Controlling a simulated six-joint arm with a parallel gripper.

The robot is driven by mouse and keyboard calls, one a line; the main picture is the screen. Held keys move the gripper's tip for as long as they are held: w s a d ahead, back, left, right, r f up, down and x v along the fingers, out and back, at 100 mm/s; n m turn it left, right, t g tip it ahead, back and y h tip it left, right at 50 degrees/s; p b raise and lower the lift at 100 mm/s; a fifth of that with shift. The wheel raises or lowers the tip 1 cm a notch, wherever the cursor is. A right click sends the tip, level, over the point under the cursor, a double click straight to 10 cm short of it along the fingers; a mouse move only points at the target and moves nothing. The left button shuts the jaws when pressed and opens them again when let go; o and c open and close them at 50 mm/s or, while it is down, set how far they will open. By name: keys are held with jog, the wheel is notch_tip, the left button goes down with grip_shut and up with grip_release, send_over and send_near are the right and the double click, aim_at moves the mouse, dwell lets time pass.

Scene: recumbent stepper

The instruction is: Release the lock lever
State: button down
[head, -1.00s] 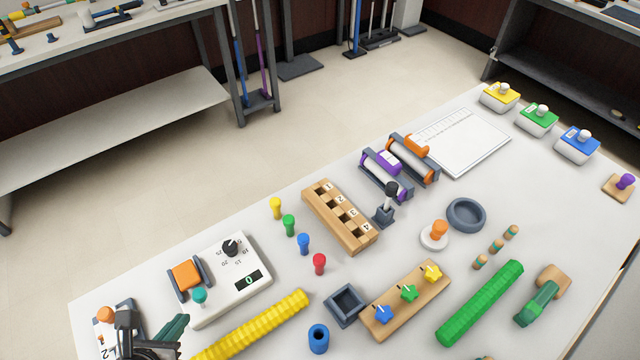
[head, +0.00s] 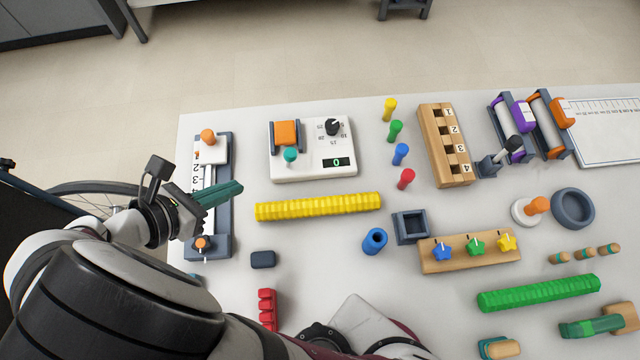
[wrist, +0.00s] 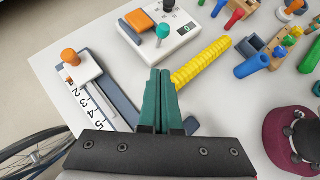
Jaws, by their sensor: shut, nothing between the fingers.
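My gripper (head: 228,190) has green fingers pressed together and empty. It hangs over the right side of a grey numbered slide rail (head: 224,222). In the wrist view the shut fingers (wrist: 160,88) point away from the camera, right of the rail. The rail has a white slide block with an orange knob (head: 208,136) at its far end. A small orange-topped part (head: 201,243) sits at its near end. A black-knobbed lever (head: 513,143) stands on a grey base farther right. I cannot tell which part is the lock lever. My gripper hides some of the rail's middle.
A white box (head: 314,165) with a dial, a teal knob and a display reading 0 stands right of the rail. A yellow ribbed bar (head: 318,206) lies in front of it. A dark block (head: 262,259) and a red piece (head: 268,309) lie nearer me. A wheel (head: 85,205) is at the left.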

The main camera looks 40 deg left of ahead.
jog(key=w+d+r+m+g+h, duration=0.1)
jog(key=w+d+r+m+h, duration=0.1)
jog(key=w+d+m, duration=0.45)
jog(key=w+d+r+m+g+h, duration=0.1)
jog(key=w+d+r+m, duration=0.15)
jog(key=w, duration=0.65)
jog(key=w+d+r+m+g+h, duration=0.1)
jog(key=d+r+m+g, duration=0.15)
jog(key=d+m, duration=0.55)
jog(key=d+r+m+g, duration=0.1)
jog(key=d+m+g, duration=0.4)
jog(key=d, duration=0.4)
jog(key=s+d+m+g+y, duration=0.1)
jog(key=s+d+m+y, duration=0.2)
jog(key=m, duration=0.9)
jog(key=shift+s+d+r+m, duration=0.15)
jog(key=shift+s+d+m, duration=0.15)
jog(key=shift+s+d, duration=1.55)
jog(key=shift+w+d, duration=0.4)
